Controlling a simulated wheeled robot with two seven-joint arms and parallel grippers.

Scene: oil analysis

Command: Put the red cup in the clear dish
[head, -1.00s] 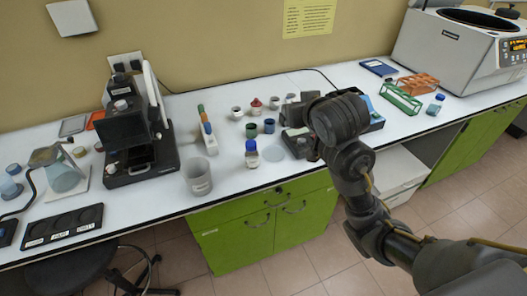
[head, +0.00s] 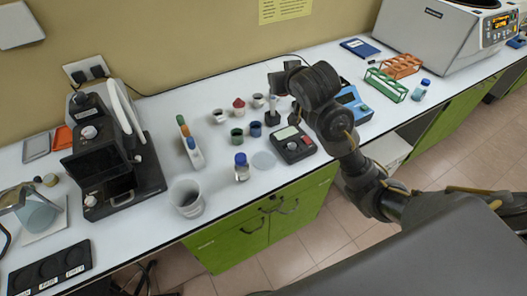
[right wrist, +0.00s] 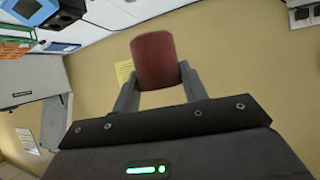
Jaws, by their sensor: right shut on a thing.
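The red cup (right wrist: 153,58) is held between the two fingers of my right gripper (right wrist: 158,88) in the right wrist view, with the tan wall behind it. In the head view my right forearm reaches over the table's back right part, and its links hide the fingers and the cup. The clear dish (head: 263,160) appears as a flat, round, translucent disc on the white table, left of a small black scale and apart from my arm. My left gripper is out of view.
The black scale (head: 294,145) and a blue-capped bottle (head: 241,168) flank the dish. A glass beaker (head: 187,198) stands to the left.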

